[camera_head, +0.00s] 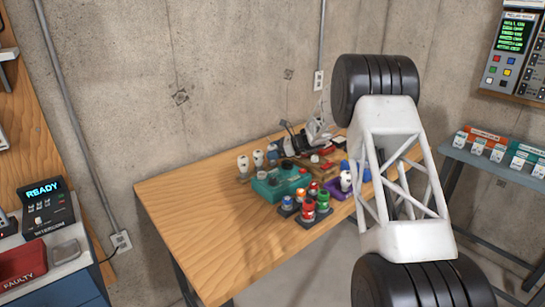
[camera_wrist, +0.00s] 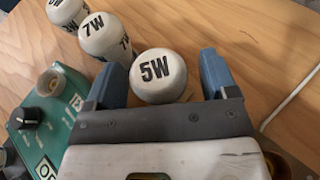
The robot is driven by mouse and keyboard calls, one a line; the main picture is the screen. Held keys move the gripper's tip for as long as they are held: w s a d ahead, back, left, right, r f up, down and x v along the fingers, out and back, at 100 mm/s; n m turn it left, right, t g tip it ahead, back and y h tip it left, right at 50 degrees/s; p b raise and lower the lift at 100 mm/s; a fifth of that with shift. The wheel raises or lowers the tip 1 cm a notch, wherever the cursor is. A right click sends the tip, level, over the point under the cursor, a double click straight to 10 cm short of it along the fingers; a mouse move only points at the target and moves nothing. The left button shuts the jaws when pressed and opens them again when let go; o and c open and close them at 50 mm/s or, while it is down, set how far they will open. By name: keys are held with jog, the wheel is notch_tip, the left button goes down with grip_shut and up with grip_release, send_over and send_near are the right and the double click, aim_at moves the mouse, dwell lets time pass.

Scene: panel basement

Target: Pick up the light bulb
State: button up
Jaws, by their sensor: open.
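A white light bulb marked 5W (camera_wrist: 158,76) is between the two blue fingers of my gripper (camera_wrist: 162,74) in the wrist view. The fingers are open, with a narrow gap to the bulb on each side. Two more white bulbs are to its left, one marked 7W (camera_wrist: 105,38) and one at the top edge (camera_wrist: 66,12). My gripper is small and partly hidden there among the items at the back.
A teal box with knobs (camera_wrist: 45,108) is close on the left; it also shows in the head view (camera_head: 268,188). Red, green and blue-capped parts (camera_head: 308,205) stand before it. A white cable (camera_wrist: 290,95) is at right. The table's left front is clear.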

jog(key=shift+c, duration=0.4)
jog(key=c, duration=0.9)
jog(key=shift+r, duration=0.15)
jog(key=shift+r, duration=4.85)
jog(key=shift+w+d, duration=0.1)
jog(key=w+d+m+t, duration=0.1)
jog(key=w+d, duration=0.1)
jog(key=d, duration=0.1)
jog(key=w+d+m+t, duration=0.2)
jog(key=w+d, duration=0.1)
jog(key=w+d+m+t+h, duration=0.1)
jog(key=w+d+t, duration=0.1)
jog(key=w+d, duration=0.1)
jog(key=shift+w+m, duration=0.1)
jog(key=shift+m, duration=0.2)
